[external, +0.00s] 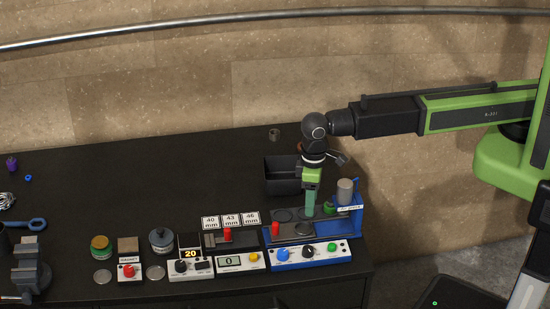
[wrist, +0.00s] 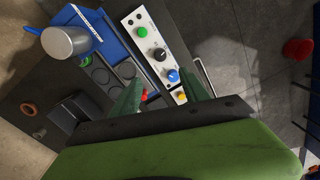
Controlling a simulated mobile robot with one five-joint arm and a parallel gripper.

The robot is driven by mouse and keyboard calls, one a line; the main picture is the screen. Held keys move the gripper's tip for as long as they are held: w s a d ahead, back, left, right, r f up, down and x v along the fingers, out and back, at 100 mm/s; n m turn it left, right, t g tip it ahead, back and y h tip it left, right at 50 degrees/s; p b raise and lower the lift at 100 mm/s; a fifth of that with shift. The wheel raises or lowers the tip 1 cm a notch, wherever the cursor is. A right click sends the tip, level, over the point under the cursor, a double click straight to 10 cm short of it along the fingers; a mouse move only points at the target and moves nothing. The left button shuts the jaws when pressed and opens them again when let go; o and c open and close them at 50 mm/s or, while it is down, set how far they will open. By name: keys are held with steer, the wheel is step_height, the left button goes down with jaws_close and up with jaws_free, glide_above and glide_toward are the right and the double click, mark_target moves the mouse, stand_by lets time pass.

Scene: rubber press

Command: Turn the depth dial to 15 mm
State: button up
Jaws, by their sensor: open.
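The blue press station (external: 357,222) stands at the table's right end. Its white front panel (external: 296,259) carries a blue knob (external: 282,253), a black dial (external: 308,250) and a green button (external: 331,247). In the wrist view the black dial (wrist: 160,54) and blue knob (wrist: 173,75) lie ahead of the fingers. Another black knob (external: 181,266) sits on a unit whose display (external: 190,254) reads 20. I cannot read which is the depth dial. My gripper (external: 309,214) points down over the press area, behind the panel; its fingers (wrist: 163,88) are apart and empty.
A red handle (external: 276,229) stands left of my gripper. The press's grey cylinder (external: 345,190) rises to its right. A dark bin (external: 283,176) is behind.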

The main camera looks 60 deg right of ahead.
mark_target(308, 248)
steer(key=f+b, duration=0.5)
steer(key=f, duration=0.1)
steer(key=f+b, duration=0.5)
steer(key=b, duration=0.1)
steer(key=a+f+b, duration=0.1)
steer(key=f+b, duration=0.5)
steer(key=shift+s+f, duration=0.2)
steer(key=shift+f, duration=0.1)
steer(key=shift+r, duration=0.1)
jaws_close()
